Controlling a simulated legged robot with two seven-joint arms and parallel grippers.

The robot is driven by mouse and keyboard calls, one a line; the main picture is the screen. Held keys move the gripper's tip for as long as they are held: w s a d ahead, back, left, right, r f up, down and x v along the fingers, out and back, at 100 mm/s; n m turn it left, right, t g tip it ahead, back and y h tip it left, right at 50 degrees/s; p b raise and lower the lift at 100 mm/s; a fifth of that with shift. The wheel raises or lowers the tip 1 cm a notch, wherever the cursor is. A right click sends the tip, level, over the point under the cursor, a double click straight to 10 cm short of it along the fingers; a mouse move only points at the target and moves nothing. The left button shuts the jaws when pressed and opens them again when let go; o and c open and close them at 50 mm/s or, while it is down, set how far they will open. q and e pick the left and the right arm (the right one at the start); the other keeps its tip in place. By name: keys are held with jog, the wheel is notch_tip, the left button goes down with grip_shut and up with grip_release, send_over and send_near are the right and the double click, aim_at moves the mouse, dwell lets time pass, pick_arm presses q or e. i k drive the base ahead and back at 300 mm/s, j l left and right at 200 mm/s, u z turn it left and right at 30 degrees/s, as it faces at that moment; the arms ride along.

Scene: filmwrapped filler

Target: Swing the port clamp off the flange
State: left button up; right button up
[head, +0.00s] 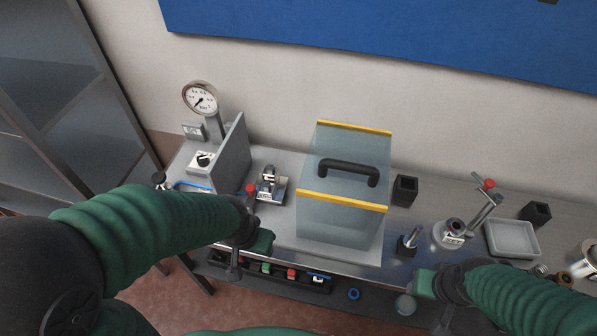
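A metal lever clamp with a red knob (487,185) stands tilted up to the right at the round metal flange (449,236) on the right of the bench. I cannot tell whether the clamp still touches the flange. A second small metal clamp (268,184) on a plate, with a red knob beside it, sits at centre left. My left gripper (247,257) is over the bench's front edge, below this second clamp. My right gripper (433,300) is in front of the bench, below the flange. Both grippers' fingers are partly hidden, and their opening is unclear.
A clear box with yellow edges and a black handle (347,172) stands mid-bench. A gauge (200,98) and a grey panel (233,153) stand left. A grey tray (512,239), black blocks (404,190) and a metal post (409,241) are right. A tool rack (291,274) runs along the front.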

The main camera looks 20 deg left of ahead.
aim_at(250, 188)
jog(key=l+u, duration=0.25)
jog(key=u, duration=0.2)
jog(key=k+l+u, duration=0.1)
jog(key=l+u, duration=0.15)
jog(key=u, duration=0.15)
jog(key=k+l+u, duration=0.15)
jog(key=u, duration=0.3)
jog(key=l, duration=0.1)
